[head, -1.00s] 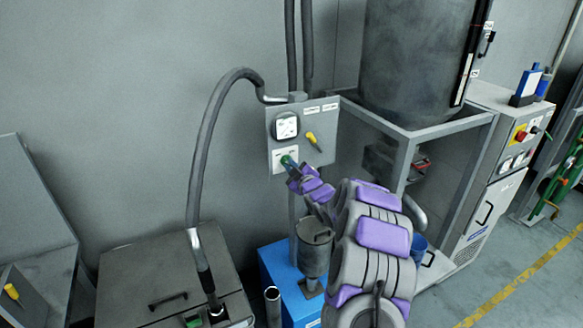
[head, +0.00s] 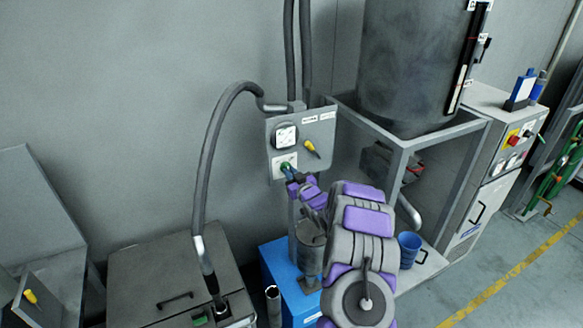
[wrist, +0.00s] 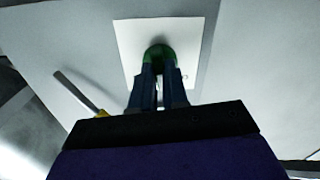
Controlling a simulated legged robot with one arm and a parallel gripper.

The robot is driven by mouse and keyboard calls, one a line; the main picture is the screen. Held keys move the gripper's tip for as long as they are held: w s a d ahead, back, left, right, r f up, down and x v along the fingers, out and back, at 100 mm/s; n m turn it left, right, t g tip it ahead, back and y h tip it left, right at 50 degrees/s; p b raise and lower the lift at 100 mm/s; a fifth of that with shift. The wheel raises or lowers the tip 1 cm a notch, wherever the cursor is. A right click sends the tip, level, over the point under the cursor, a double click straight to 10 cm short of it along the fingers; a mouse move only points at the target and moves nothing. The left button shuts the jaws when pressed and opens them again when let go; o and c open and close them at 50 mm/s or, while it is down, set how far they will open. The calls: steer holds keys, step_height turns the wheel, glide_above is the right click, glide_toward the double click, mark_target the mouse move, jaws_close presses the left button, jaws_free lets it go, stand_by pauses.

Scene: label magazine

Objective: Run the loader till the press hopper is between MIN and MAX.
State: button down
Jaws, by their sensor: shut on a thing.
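The grey loader control panel (head: 316,133) hangs on the wall, with a white gauge dial (head: 285,136), a yellow-handled switch (head: 312,149) and a green knob (head: 286,167) on a white plate. My gripper (head: 290,176) is shut on the green knob. In the wrist view the fingers (wrist: 159,85) close around the green knob (wrist: 158,52), partly hiding it. The press hopper (head: 415,60) is a big dark cylinder at upper right. It has a dark sight strip (head: 465,62) with small labels, too small to read; its level cannot be told.
A grey lidded bin (head: 175,285) with a hose (head: 205,170) stands at lower left. A blue box (head: 275,268) and a blue bucket (head: 409,250) are near my arm. A grey frame (head: 405,140) holds the hopper. The floor at right (head: 475,285) is open.

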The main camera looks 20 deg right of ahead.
steer(key=m+p, duration=0.2)
steer(key=m, duration=0.1)
steer(key=m+p, duration=0.2)
steer(key=m, duration=0.2)
steer(key=m+p, duration=0.2)
steer(key=m, duration=0.1)
steer(key=shift+w+d+r+m, duration=0.1)
steer(key=shift+d+r+m, duration=0.15)
steer(key=shift+r+m, duration=0.1)
steer(key=shift+f, duration=0.1)
stand_by(0.3)
steer(key=c, duration=1.2)
jaws_free()
steer(key=shift+d, duration=0.1)
steer(key=shift+c, duration=0.2)
steer(key=shift+o, duration=0.5)
steer(key=shift+f, duration=0.15)
